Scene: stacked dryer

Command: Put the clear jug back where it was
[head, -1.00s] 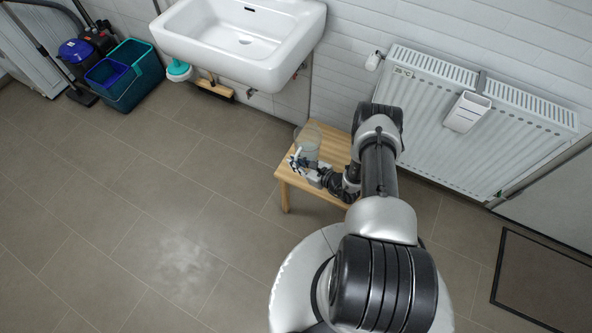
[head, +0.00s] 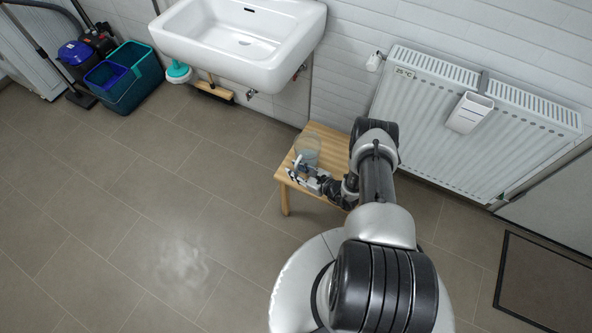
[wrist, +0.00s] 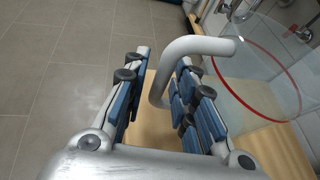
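The clear jug (head: 307,150) stands on the small wooden table (head: 325,133), near its left side. In the wrist view the jug (wrist: 262,65) shows at the right, with a red line around its rim and a thick grey handle (wrist: 198,46). My gripper (head: 300,174) is at the jug's near side. In the wrist view my gripper (wrist: 160,100) is open, its blue-padded fingers apart. The handle reaches into the gap between them, nearer the right finger, and does not look clamped. The jug's base is partly hidden by my gripper.
A white sink (head: 240,45) hangs on the wall behind and left of the table. A radiator (head: 470,120) is on the wall at right. Buckets (head: 135,75) stand at the far left. The floor (head: 150,190) left of the table is clear.

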